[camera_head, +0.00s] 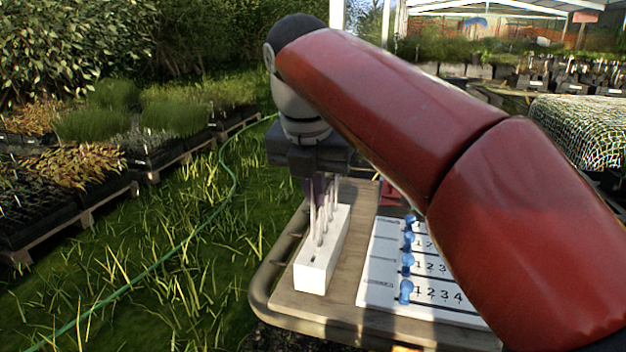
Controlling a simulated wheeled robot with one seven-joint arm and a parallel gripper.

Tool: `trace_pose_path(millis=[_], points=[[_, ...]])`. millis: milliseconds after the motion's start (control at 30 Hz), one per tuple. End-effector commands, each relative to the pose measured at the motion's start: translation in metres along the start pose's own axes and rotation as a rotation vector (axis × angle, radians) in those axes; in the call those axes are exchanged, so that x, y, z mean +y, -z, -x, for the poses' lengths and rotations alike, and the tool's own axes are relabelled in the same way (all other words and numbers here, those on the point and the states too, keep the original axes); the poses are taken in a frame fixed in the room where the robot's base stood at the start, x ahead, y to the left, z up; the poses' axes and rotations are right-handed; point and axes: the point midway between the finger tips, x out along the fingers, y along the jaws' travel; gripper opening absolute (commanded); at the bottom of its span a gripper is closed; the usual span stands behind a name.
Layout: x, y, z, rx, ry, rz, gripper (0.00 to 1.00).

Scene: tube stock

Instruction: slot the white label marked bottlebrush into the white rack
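The white rack (316,272) is a long narrow block on a wooden tray-like surface, running away from me. Several thin white upright sticks, which look like labels (322,222), stand in or just over its middle and far part. A dark slot shows bare at its near end. My gripper (316,190) points down over the far part of the rack, close to the tops of these sticks. Its fingertips are dark and small, and I cannot tell whether they hold a label. No writing is readable on any label, so I cannot pick out the bottlebrush one.
A white board (376,290) with printed numbers and several blue pegs (406,262) lies right of the rack. A reddish item (391,194) is partly hidden behind my red arm. The wooden surface (337,312) has a raised rounded rim. Grass and plant trays lie beyond.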

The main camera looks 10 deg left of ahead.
Motion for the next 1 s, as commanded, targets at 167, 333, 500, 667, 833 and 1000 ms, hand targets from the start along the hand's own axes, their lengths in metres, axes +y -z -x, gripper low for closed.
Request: trace_pose_path(millis=[167, 333, 500, 667, 833, 1000], points=[[-0.001, 0.003, -0.01, 0.001, 0.001, 0.0, 0.0], [0.0, 0.006, -0.022, 0.0, 0.0, -0.001, 0.0], [0.0, 0.005, -0.02, 0.001, 0.0, -0.001, 0.0], [0.0, 0.005, -0.023, 0.001, 0.0, -0.001, 0.0], [0.0, 0.005, -0.025, 0.0, 0.0, 0.0, 0.0], [0.0, 0.005, -0.025, 0.0, 0.0, -0.001, 0.0]])
